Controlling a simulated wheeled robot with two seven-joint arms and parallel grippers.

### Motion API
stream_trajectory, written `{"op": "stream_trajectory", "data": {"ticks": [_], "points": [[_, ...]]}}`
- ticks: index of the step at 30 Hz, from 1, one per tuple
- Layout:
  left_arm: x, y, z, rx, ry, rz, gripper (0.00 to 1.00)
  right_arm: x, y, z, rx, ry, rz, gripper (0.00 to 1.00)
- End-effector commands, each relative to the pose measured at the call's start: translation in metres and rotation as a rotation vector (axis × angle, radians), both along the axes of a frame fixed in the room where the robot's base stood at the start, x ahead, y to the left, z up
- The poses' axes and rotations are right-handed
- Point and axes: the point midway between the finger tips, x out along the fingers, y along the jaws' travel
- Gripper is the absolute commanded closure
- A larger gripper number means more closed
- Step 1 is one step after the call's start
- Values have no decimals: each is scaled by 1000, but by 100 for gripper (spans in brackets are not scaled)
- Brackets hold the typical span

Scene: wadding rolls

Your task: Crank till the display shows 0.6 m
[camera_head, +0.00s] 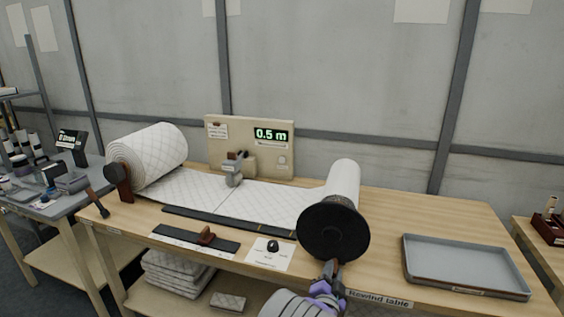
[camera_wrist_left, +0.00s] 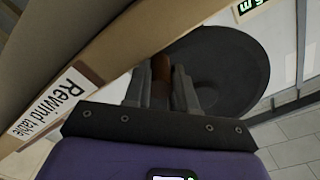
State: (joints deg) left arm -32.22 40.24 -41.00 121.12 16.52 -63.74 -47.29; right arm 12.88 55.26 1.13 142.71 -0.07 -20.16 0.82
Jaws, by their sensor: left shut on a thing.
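The display (camera_head: 271,134) on the beige panel reads 0.5 m. White quilted wadding (camera_head: 262,200) runs flat over the table from the big roll (camera_head: 152,160) at left to the take-up roll (camera_head: 343,181) at right. A black disc (camera_head: 334,230) faces me at the near end of the take-up roll. My left gripper (camera_head: 334,268) is at the lower edge of this disc. In the left wrist view its fingers (camera_wrist_left: 160,90) are shut on the brown crank handle (camera_wrist_left: 161,88), in front of the black disc (camera_wrist_left: 222,65). My right gripper is not in view.
A grey tray (camera_head: 466,266) lies on the rewind table at right. A black strip with a brown-handled tool (camera_head: 207,236) and a white card with a black object (camera_head: 272,246) lie at the front. Folded wadding (camera_head: 180,272) sits on the lower shelf.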

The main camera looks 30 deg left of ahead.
Motion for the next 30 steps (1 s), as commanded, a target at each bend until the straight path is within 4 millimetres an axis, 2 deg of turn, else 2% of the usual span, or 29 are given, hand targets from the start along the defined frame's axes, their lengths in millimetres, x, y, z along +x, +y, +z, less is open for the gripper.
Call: {"op": "stream_trajectory", "data": {"ticks": [8, 18, 25, 26, 30], "points": [[0, 3, 2, 0, -7, 4, 94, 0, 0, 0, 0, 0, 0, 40], [-5, 19, 1, -1, -7, 5, 94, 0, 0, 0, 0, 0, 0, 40], [-5, 19, 1, 0, -7, 3, 94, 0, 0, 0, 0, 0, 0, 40], [-5, 19, 1, 0, -7, 3, 73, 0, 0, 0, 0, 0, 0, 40], [-5, 19, 0, -1, -5, 2, 52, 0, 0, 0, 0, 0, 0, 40]]}}
